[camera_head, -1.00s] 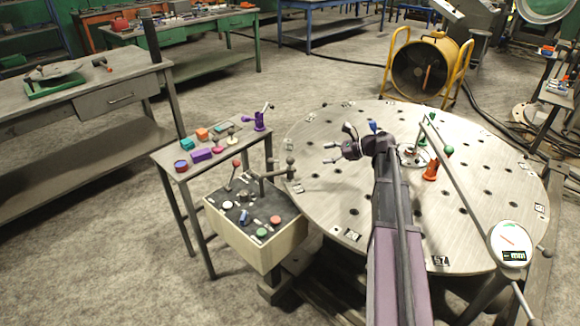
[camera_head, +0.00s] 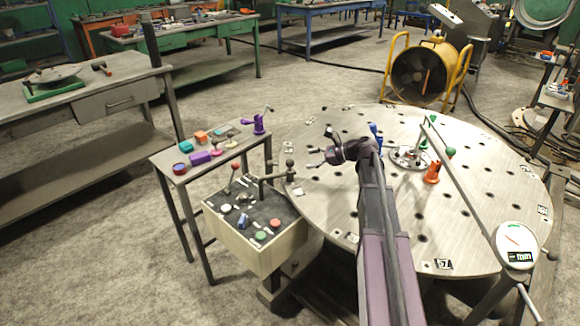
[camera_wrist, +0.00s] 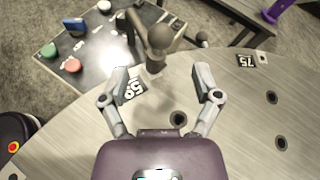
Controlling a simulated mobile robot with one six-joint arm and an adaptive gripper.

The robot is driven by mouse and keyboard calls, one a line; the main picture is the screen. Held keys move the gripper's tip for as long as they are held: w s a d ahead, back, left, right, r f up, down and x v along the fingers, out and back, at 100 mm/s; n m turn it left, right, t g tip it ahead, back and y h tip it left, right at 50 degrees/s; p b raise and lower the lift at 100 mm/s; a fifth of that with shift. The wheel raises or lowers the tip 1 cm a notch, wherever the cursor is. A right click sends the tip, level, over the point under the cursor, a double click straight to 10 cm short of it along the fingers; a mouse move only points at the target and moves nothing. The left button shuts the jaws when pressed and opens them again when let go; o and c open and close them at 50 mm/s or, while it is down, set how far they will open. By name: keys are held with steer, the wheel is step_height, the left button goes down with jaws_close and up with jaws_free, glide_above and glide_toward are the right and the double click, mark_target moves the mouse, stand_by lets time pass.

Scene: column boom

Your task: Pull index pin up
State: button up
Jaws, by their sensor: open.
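The index pin (camera_head: 290,170) stands upright at the left edge of the round table, with a dark ball knob on top. In the wrist view its knob (camera_wrist: 161,38) shows beyond my fingertips, near the plate marked 59 (camera_wrist: 131,90). My gripper (camera_head: 318,149) is above the table, to the right of the pin in the head view. In the wrist view my gripper (camera_wrist: 162,78) is open and empty, its two fingers spread apart. The knob lies roughly in line with the gap between them, and I see no contact.
A control box (camera_head: 255,222) with a red-knobbed lever and coloured buttons stands beside the pin. The holed round table (camera_head: 320,205) carries an orange piece (camera_head: 432,172) and a long slanted bar with a dial (camera_head: 517,245). A small side table (camera_head: 200,170) holds coloured parts.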

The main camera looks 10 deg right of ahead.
mark_target(290, 162)
steer(key=b+x, duration=0.2)
steer(key=x, duration=0.6)
steer(key=shift+b, duration=0.3)
jaws_close()
